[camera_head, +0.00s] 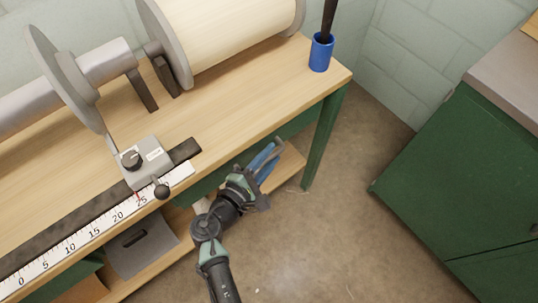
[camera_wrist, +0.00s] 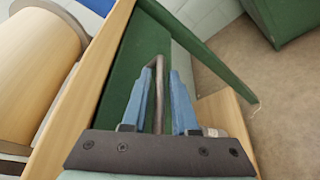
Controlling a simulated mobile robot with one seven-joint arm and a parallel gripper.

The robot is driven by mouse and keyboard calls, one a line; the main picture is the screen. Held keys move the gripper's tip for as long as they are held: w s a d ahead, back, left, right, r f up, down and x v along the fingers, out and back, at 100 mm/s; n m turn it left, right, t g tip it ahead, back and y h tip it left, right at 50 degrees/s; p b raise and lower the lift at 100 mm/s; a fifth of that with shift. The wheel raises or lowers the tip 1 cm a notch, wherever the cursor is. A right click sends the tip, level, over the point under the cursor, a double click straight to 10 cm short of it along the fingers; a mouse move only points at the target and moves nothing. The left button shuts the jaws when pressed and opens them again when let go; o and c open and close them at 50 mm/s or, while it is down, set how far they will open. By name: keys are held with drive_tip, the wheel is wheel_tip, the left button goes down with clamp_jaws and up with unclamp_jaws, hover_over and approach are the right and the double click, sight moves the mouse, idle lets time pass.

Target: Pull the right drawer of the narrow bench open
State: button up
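The narrow bench (camera_head: 250,115) has a wooden top and green legs. The right drawer's green front (camera_wrist: 122,72) shows under the top's edge in the wrist view; in the head view my gripper partly covers that area. A thin metal bar handle (camera_wrist: 158,92) stands out from the front. My gripper (camera_wrist: 162,74) has its two blue fingers apart, one on each side of the handle. There is a visible gap on the right side; whether the left finger touches the bar I cannot tell. In the head view my gripper (camera_head: 265,157) is under the bench's front edge, near the right leg.
A wooden lower shelf (camera_head: 287,165) runs beneath, with a grey box (camera_head: 143,248) on it. On top are a large roller (camera_head: 225,35), a ruler (camera_head: 95,235) and a blue cup (camera_head: 320,52). A green cabinet (camera_head: 465,185) stands right. The floor (camera_head: 315,240) between is clear.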

clamp_jaws()
idle(1.3)
